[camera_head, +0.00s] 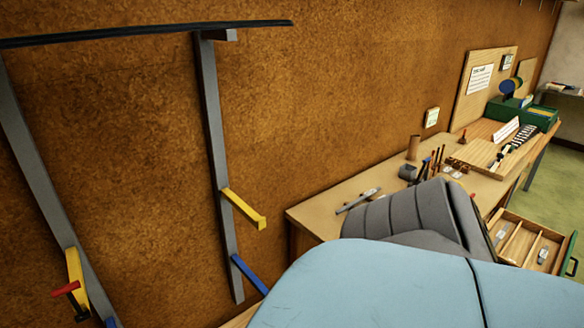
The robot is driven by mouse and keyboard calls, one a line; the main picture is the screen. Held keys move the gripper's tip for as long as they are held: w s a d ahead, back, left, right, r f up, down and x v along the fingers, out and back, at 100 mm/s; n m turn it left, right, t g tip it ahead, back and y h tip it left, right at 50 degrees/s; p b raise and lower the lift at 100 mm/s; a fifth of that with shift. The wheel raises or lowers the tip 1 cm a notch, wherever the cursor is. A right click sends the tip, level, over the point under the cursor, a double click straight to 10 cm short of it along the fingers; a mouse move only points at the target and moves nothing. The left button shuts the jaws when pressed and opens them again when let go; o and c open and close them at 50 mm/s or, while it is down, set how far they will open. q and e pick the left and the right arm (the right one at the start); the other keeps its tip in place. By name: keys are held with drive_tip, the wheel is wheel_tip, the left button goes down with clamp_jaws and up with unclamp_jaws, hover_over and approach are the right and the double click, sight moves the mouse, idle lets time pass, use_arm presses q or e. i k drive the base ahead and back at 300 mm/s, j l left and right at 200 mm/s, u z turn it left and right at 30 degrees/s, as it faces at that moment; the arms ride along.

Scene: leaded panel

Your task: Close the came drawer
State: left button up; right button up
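A wooden drawer (558,251) stands pulled out from the workbench at the lower right. It has dividers, with small pale items lying in its compartments. A dark green handle (571,256) is on its front, near the right edge of the picture. My own grey and light blue parts cover the lower middle and hide the drawer's lower side and part of the bench. Neither of my grippers is in view.
The wooden workbench (325,212) runs along the brown wall, with several hand tools, a wooden tray (481,153) and a green box (538,117) on it. A grey wall rack (212,135) with coloured arms stands at left. Green floor (559,185) lies beyond the drawer.

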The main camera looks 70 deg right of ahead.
sight(523, 243)
drive_tip(key=k+j, duration=0.2)
drive_tip(key=k, duration=0.15)
drive_tip(key=k+j, duration=0.2)
drive_tip(key=k, duration=0.2)
drive_tip(key=k+z, duration=0.15)
drive_tip(key=z, duration=0.2)
drive_tip(key=k+j+z, duration=0.1)
drive_tip(key=z, duration=0.3)
drive_tip(key=k+z, duration=0.2)
drive_tip(key=z, duration=2.6)
drive_tip(key=i+l+u, duration=0.1)
drive_tip(key=u, duration=0.35)
drive_tip(key=i+l+u, duration=0.2)
drive_tip(key=u, duration=0.25)
drive_tip(key=i+l+u, duration=0.1)
drive_tip(key=i+l, duration=0.15)
drive_tip(key=i+l+u, duration=0.1)
drive_tip(key=i+l, duration=0.15)
drive_tip(key=l, duration=0.15)
drive_tip(key=i+l+u, duration=0.1)
drive_tip(key=l, duration=0.25)
drive_tip(key=i+l, duration=0.3)
drive_tip(key=l, duration=0.15)
drive_tip(key=i+l, duration=0.25)
drive_tip(key=l, duration=0.15)
